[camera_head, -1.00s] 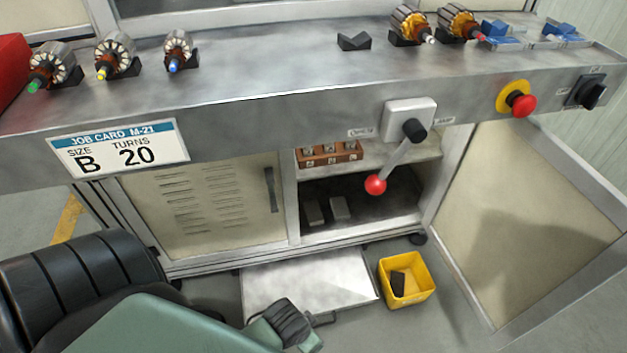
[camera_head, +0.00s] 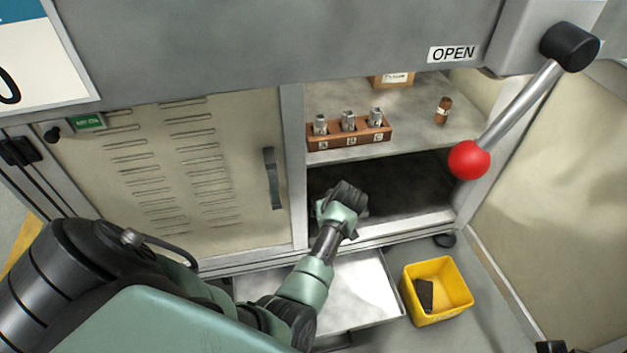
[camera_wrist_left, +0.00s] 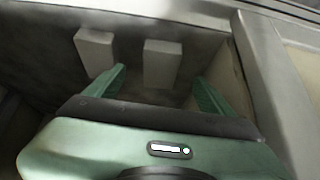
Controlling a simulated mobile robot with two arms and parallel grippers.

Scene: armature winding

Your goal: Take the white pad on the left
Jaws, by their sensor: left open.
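Two pale grey-white pads show in the left wrist view, side by side in the cabinet's lower compartment: the left pad (camera_wrist_left: 95,50) and the right pad (camera_wrist_left: 162,64). My left gripper (camera_wrist_left: 159,76) is open and empty, with its green fingers spread. In that picture the right pad appears between the fingertips, and the left pad stands just beyond the left fingertip. I cannot tell whether a finger touches a pad. In the head view my left gripper (camera_head: 345,200) is inside the lower compartment opening, and the pads are hidden behind it.
The shelf (camera_head: 410,125) above holds a wooden block (camera_head: 348,138) with several metal pieces. A lever with a red ball (camera_head: 468,160) hangs in front at the right. A metal tray (camera_head: 370,285) and yellow bin (camera_head: 437,290) are below.

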